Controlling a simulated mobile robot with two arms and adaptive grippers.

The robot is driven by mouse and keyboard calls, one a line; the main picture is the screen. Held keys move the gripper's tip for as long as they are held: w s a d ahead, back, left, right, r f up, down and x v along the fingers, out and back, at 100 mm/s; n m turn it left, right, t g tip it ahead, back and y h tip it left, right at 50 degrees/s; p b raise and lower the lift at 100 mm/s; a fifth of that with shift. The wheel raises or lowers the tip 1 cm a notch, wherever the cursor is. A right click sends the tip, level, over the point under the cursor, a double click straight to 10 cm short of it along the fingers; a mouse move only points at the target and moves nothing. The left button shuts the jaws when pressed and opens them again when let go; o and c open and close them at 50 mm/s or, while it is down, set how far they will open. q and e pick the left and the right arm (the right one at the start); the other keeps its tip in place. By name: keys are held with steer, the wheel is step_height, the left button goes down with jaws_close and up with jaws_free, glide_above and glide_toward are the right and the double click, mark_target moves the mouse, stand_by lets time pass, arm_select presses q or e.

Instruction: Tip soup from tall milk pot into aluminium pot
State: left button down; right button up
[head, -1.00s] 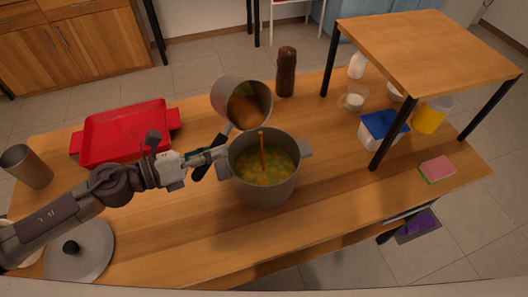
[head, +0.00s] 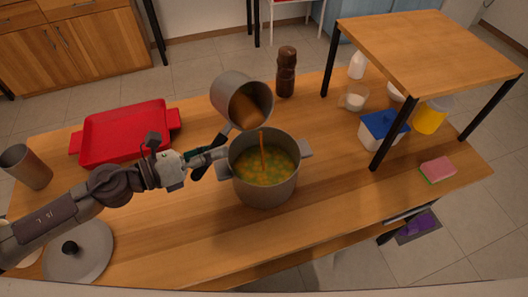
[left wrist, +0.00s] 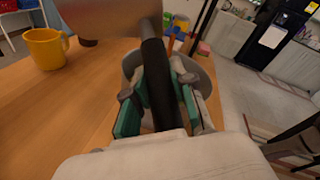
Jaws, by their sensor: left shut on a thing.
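The tall milk pot (head: 228,93) is a grey metal pot, steeply tilted with its mouth facing the aluminium pot. Brown-orange soup shows inside it, and an orange stream (head: 262,143) runs down from its rim. The aluminium pot (head: 264,193) stands upright on the table below, with greenish-orange soup and vegetable pieces in it. My left gripper (head: 208,155) is shut on the milk pot's black handle, left of the aluminium pot. The left wrist view shows the handle (left wrist: 158,78) between the fingers (left wrist: 160,98). My right gripper is out of view.
A red tray (head: 125,148), a lid (head: 85,262) and a metal cup (head: 35,172) stand at left. A brown mill (head: 286,72) stands behind. A raised shelf (head: 430,50), a blue-lidded tub (head: 383,125) and a sponge (head: 437,168) are at right. The front right table is clear.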

arm_select(q)
steer(key=shift+s+d+f+m, duration=0.4)
steer(key=shift+s+f+m, duration=0.15)
steer(key=shift+f+m, duration=0.15)
stand_by(0.6)
steer(key=shift+w+r+m+t+y, duration=0.1)
steer(key=shift+m+t+y, duration=0.2)
steer(key=shift+m, duration=0.6)
stand_by(0.8)
